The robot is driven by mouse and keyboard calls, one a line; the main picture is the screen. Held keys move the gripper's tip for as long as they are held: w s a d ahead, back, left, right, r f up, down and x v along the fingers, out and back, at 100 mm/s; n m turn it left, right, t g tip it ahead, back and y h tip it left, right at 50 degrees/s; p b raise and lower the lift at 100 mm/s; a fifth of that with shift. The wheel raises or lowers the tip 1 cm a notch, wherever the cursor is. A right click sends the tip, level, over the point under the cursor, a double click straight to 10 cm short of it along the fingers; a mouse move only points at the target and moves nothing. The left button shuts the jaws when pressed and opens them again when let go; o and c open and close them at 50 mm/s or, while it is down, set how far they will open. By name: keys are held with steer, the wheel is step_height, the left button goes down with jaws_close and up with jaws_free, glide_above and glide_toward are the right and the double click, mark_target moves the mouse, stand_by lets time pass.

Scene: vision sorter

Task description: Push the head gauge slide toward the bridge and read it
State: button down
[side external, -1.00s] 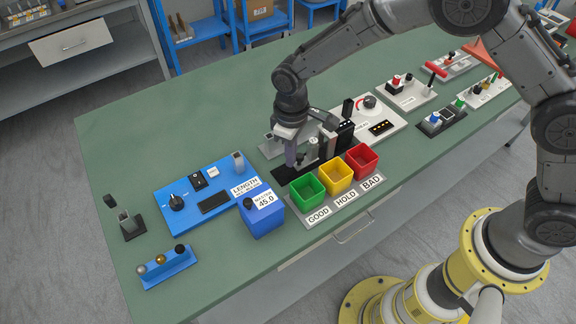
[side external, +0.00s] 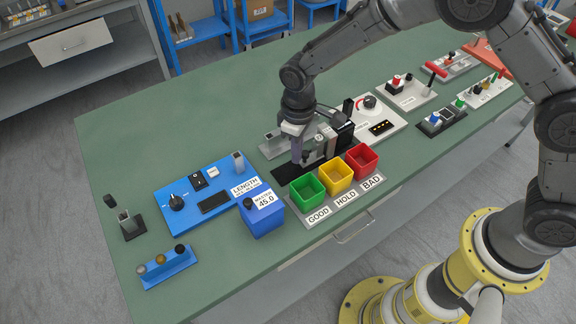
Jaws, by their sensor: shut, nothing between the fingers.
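My gripper (side external: 297,160) is shut and empty, pointing down over the gauge station behind the green bin. The head gauge (side external: 318,150) is a grey and black device on a light plate, partly hidden by my gripper and wrist. A black strip (side external: 287,173) lies in front of it. My fingertips are close to the gauge's left side; I cannot tell whether they touch the slide. The slide, the bridge and any reading are too small or hidden to make out.
Green (side external: 308,190), yellow (side external: 336,173) and red (side external: 362,160) bins stand just in front, labelled GOOD, HOLD and BAD. A blue LENGTH panel (side external: 185,212) and a blue MASTER 45.0 block (side external: 262,217) are to the left. The table's back left is clear.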

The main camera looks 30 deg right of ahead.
steer(key=shift+a+r, duration=0.1)
steer(key=shift+a, duration=0.45)
step_height(320, 180, up, 7)
stand_by(0.8)
stand_by(0.6)
